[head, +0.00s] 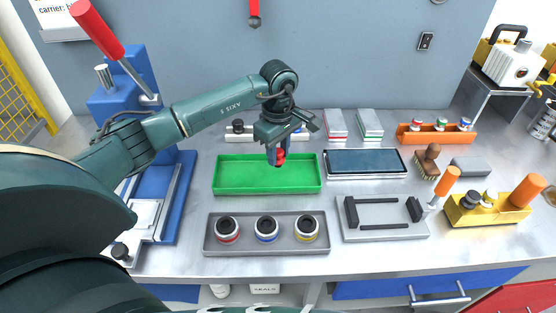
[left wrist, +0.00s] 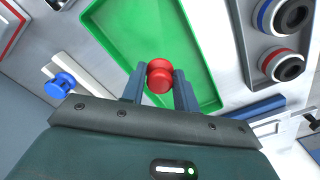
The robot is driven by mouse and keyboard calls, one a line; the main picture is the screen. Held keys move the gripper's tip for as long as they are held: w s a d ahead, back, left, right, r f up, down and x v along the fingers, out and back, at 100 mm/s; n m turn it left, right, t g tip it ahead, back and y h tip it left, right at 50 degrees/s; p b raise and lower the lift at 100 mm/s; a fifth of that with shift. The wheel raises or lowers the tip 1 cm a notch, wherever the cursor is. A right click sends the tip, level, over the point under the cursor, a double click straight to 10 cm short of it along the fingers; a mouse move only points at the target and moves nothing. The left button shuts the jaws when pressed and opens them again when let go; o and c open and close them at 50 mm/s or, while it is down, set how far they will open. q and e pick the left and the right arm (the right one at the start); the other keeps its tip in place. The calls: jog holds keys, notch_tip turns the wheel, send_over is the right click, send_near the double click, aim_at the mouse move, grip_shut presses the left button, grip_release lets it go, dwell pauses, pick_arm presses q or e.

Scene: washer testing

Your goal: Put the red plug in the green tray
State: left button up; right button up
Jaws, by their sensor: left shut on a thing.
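The green tray (head: 240,175) is a shallow rectangular tray in the middle of the bench in the head view. It also shows in the left wrist view (left wrist: 205,45), empty where its floor is visible. My left gripper (head: 279,158) is shut on the red plug (head: 280,157). In the left wrist view the red plug (left wrist: 160,76) sits between the two finger tips (left wrist: 160,80), over the tray's edge region. The plug appears held above the tray; its exact height is hard to tell. My right gripper is not in view.
A grey tray (head: 215,246) with several ringed parts stands in front of the green tray. A dark-screened panel (head: 365,162) lies to its right. A blue press (head: 175,205) stands left. A blue plug (left wrist: 60,86) sits on a pale strip behind.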

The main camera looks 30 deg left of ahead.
aim_at(279, 162)
pick_arm(q)
notch_tip(279, 162, down, 3)
jog(key=shift+f+p, duration=0.1)
jog(key=shift+p, duration=0.2)
jog(key=shift+f, duration=0.25)
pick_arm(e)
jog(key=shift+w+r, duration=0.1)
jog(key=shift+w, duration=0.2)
pick_arm(q)
jog(key=shift+f, duration=0.1)
jog(key=o, duration=1)
jog(key=shift+c, duration=0.2)
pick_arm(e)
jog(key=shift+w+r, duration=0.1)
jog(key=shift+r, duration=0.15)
